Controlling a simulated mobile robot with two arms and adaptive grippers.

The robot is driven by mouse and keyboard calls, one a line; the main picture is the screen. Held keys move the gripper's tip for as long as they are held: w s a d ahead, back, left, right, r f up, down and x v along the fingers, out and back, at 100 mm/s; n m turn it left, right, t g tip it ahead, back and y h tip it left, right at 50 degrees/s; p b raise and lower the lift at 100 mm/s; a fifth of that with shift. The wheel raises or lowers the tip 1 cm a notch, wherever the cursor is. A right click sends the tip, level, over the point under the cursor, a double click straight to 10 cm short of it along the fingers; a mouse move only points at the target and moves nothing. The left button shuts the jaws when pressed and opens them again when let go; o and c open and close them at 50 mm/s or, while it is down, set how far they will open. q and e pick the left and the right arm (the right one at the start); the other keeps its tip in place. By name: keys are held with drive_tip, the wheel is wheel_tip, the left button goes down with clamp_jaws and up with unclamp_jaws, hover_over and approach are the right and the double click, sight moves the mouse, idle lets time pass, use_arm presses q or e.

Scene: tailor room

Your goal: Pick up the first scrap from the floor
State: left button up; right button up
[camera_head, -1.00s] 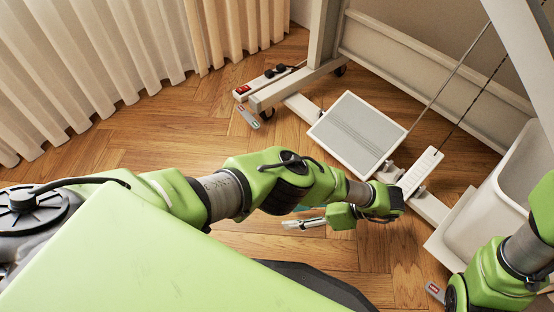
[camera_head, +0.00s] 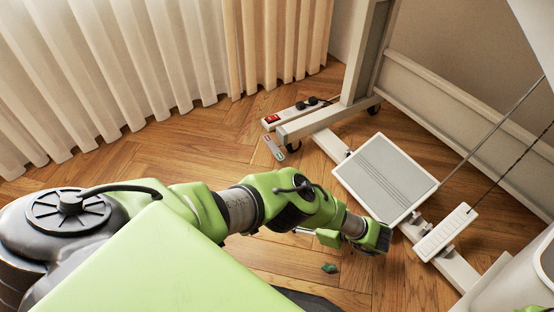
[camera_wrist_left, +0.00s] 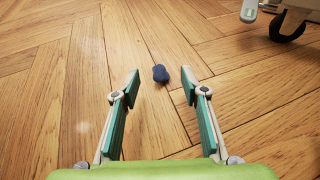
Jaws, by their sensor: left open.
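A small dark blue scrap (camera_wrist_left: 160,73) lies on the wood floor in the left wrist view, just beyond and between my left gripper's fingertips. My left gripper (camera_wrist_left: 161,85) is open and empty, its teal-padded fingers on either side of clear floor. In the head view only a bit of the left gripper (camera_head: 305,231) shows below my arm. The dark blue scrap cannot be made out there; my arm may hide it. My right gripper is out of view.
A foot pedal plate (camera_head: 386,178) and a white pedal (camera_head: 446,231) stand on the table's base to the right. A power strip (camera_head: 295,114) and a small grey tool (camera_head: 274,148) lie near the caster. Curtains (camera_head: 110,80) hang at the back left. Floor between is clear.

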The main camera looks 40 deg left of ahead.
use_arm(q)
drive_tip(key=x, duration=0.2)
drive_tip(key=f+x, duration=0.1)
drive_tip(key=x, duration=0.1)
drive_tip(key=c, duration=0.7)
drive_tip(key=shift+r, duration=0.1)
